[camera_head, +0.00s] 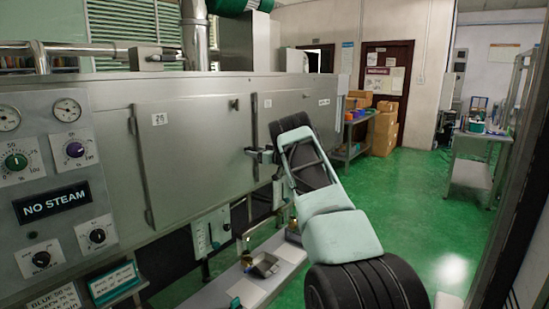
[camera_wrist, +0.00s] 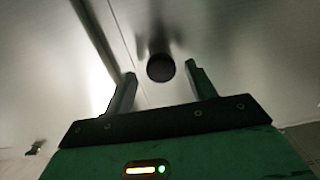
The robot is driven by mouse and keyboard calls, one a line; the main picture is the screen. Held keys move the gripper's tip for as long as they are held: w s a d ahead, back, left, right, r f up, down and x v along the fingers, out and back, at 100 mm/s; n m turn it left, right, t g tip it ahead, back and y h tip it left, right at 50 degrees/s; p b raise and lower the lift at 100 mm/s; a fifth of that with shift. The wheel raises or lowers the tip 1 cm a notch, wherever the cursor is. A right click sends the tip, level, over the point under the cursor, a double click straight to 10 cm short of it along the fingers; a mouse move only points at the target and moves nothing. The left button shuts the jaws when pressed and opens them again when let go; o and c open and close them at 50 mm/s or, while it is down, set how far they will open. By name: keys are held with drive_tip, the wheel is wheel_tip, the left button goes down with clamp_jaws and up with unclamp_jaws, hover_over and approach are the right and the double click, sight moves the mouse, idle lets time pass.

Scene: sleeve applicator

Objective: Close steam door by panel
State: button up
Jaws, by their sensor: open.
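The steam machine has a grey metal door (camera_head: 195,150) with a small number plate, hinges on its left edge and a small dark latch near its top right. A second metal panel (camera_head: 300,103) is to its right, partly hidden by my arm. I cannot tell whether either stands slightly ajar. My gripper (camera_head: 250,151) is in front of the seam between them, with its fingers toward the metal. In the wrist view my gripper (camera_wrist: 162,80) is open and empty. A dark round knob (camera_wrist: 160,67) shows between and beyond the fingertips; contact is not visible.
A control panel with dials and a NO STEAM sign (camera_head: 52,203) is at the left. A low ledge (camera_head: 262,272) with small metal parts runs below the machine. Boxes (camera_head: 382,132) stand at the back. Green floor at the right is clear up to a metal table (camera_head: 484,137).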

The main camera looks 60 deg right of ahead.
drive_tip(key=s+a+b, duration=0.1)
drive_tip(key=s+b, duration=0.2)
drive_tip(key=s, duration=1.2)
drive_tip(key=shift+s+a, duration=0.15)
drive_tip(key=shift+s, duration=0.25)
